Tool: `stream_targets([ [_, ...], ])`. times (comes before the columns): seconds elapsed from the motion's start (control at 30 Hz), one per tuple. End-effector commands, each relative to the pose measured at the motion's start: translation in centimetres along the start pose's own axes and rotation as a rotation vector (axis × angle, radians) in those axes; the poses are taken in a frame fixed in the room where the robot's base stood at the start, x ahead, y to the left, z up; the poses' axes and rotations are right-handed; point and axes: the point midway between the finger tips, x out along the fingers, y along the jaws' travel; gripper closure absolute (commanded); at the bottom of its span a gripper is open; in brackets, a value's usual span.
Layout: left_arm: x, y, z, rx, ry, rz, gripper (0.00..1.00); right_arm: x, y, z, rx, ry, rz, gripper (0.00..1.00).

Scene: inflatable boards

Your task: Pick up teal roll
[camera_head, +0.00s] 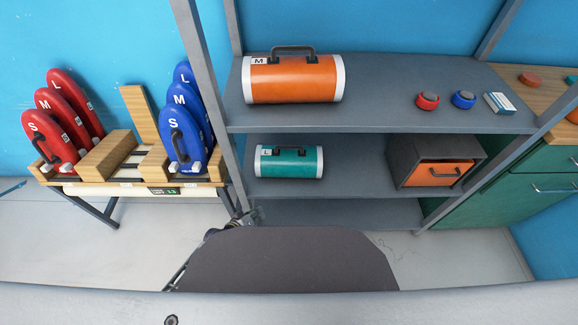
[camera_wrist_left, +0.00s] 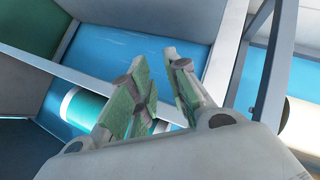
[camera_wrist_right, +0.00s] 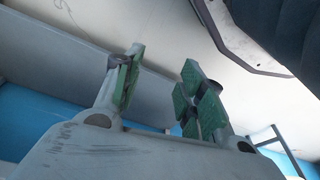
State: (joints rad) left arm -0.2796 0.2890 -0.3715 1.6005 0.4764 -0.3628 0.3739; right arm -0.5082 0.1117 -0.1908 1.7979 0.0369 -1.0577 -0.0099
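The teal roll (camera_head: 289,161), with white end rims, a dark handle and an "L" label, lies on the middle grey shelf. In the left wrist view the teal roll (camera_wrist_left: 88,109) shows left of and behind the fingers, which partly hide it. My left gripper (camera_head: 246,216) is low by the shelf's left post, below and left of the roll and apart from it. Its green-padded fingers (camera_wrist_left: 159,62) are open with nothing between them. My right gripper (camera_wrist_right: 163,62) is open and empty in its wrist view, with no roll in sight there.
An orange roll (camera_head: 292,80) stands on the top shelf, with red (camera_head: 427,101) and blue (camera_head: 463,99) round items. A grey box with an orange front (camera_head: 437,173) is right of the teal roll. The left shelf post (camera_head: 207,90) is near my left gripper.

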Motion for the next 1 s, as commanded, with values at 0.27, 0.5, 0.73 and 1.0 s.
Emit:
stream_targets([
  [0.27, -0.4, 5.2, -2.2, -0.061, 0.033, 0.116, 0.83, -2.9, -0.8, -1.6, -0.001, 0.017, -0.015, 0.60],
  [0.5, -1.1, 8.6, -3.8, -0.122, 0.060, 0.204, 0.83, -4.9, -1.2, -2.4, -0.002, 0.026, -0.024, 0.60],
  [0.73, -1.6, 11.5, -6.4, -0.280, 0.124, 0.332, 0.83, -6.5, -1.5, -2.8, -0.004, 0.033, -0.030, 0.60],
  [1.0, -2.6, 13.8, -10.2, -0.544, 0.209, 0.509, 0.83, -8.4, -1.8, -3.2, -0.005, 0.042, -0.037, 0.60],
])
